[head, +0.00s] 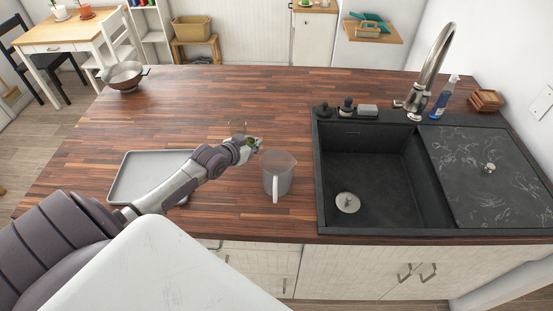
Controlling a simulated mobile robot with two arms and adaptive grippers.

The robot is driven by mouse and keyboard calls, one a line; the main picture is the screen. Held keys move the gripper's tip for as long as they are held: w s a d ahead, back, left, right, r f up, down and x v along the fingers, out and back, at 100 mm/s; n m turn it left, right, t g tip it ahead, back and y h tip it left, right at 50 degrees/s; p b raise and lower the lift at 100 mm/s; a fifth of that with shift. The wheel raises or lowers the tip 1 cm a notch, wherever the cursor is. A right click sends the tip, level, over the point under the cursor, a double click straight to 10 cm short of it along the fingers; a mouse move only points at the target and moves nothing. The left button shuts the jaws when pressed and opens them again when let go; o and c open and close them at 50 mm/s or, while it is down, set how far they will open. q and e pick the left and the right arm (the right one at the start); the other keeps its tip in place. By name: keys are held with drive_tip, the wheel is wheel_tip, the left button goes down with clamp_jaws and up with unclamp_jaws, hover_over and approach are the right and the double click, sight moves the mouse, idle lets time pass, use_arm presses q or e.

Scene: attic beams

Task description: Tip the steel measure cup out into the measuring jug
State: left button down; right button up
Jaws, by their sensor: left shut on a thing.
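The measuring jug (278,178) is a clear, greyish jug with a handle on its near side. It stands upright on the wooden counter, left of the sink. My left gripper (254,143) is just behind and left of the jug's rim, apart from or barely at its edge; I cannot tell which. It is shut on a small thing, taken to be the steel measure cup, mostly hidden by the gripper. The cup's tilt and contents cannot be made out. My right gripper is not in view.
A grey tray (122,192) lies under my left forearm. A metal colander (123,76) stands at the back left. The black sink (372,175) with a tall tap (437,65) is to the right. A blue bottle (443,98) stands by the tap. The counter's back middle is clear.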

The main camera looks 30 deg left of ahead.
use_arm(q)
drive_tip(key=shift+d, duration=0.2)
drive_tip(key=shift+d+r+m+y+p, duration=0.3)
drive_tip(key=shift+r+m+y, duration=0.1)
drive_tip(key=shift+r, duration=0.2)
drive_tip(key=shift+d+r+m+y+p, duration=0.3)
drive_tip(key=shift+r+m+y, duration=0.1)
drive_tip(key=shift+r, duration=0.15)
drive_tip(key=shift+d+r+m+t+y+b, duration=0.4)
drive_tip(key=shift+d+r+m+y+b, duration=0.4)
drive_tip(key=shift+r, duration=0.3)
drive_tip(key=shift+s+d, duration=0.1)
